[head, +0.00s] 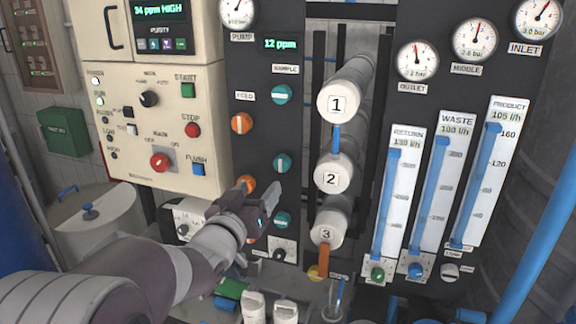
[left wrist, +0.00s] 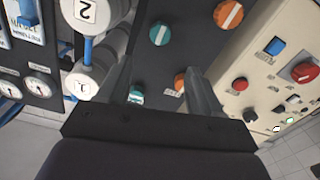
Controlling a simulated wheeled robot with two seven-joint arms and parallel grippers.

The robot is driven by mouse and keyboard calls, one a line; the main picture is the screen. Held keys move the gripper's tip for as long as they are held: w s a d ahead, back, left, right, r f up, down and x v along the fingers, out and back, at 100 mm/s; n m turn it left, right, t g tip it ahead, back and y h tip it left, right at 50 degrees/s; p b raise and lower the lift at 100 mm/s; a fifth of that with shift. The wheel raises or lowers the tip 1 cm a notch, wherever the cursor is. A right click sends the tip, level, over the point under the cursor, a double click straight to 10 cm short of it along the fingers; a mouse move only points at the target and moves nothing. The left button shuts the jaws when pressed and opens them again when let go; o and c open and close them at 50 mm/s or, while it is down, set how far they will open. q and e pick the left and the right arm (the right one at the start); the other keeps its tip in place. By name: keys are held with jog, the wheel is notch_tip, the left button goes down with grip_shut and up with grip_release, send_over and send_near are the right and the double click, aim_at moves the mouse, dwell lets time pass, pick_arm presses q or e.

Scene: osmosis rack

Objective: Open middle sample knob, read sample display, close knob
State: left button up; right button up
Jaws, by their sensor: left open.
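Three teal sample knobs run down the black panel. The middle one (head: 282,163) is clear of my gripper in the head view, and it also shows in the left wrist view (left wrist: 160,33) with a white line on its face. The top one (head: 281,95) and the bottom one (head: 282,220) are also visible. The sample display (head: 281,44) above them reads 12 ppm. My left gripper (head: 262,190) is open and empty, below the middle knob in the head view, and its fingers partly cover the lower orange knob (head: 246,184). My right gripper is out of view.
The upper orange knob (head: 242,123) is left of the teal column. White cylinders numbered 1 (head: 338,103), 2 (head: 332,175) and 3 (head: 328,232) jut out on the right. A cream control cabinet (head: 200,75) stands left, with buttons and a red switch.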

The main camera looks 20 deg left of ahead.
aim_at(280, 165)
pick_arm(q)
jog(key=w, duration=0.3)
jog(key=w+p, duration=0.1)
jog(key=w, duration=0.3)
jog(key=w+p, duration=0.1)
jog(key=w, duration=0.3)
jog(key=shift+a+f, duration=0.1)
jog(key=shift+a, duration=0.15)
jog(key=shift+w+a, duration=0.1)
jog(key=shift+w, duration=0.3)
jog(key=c, duration=1.1)
jog(key=shift+o, duration=0.2)
jog(key=shift+f, duration=0.1)
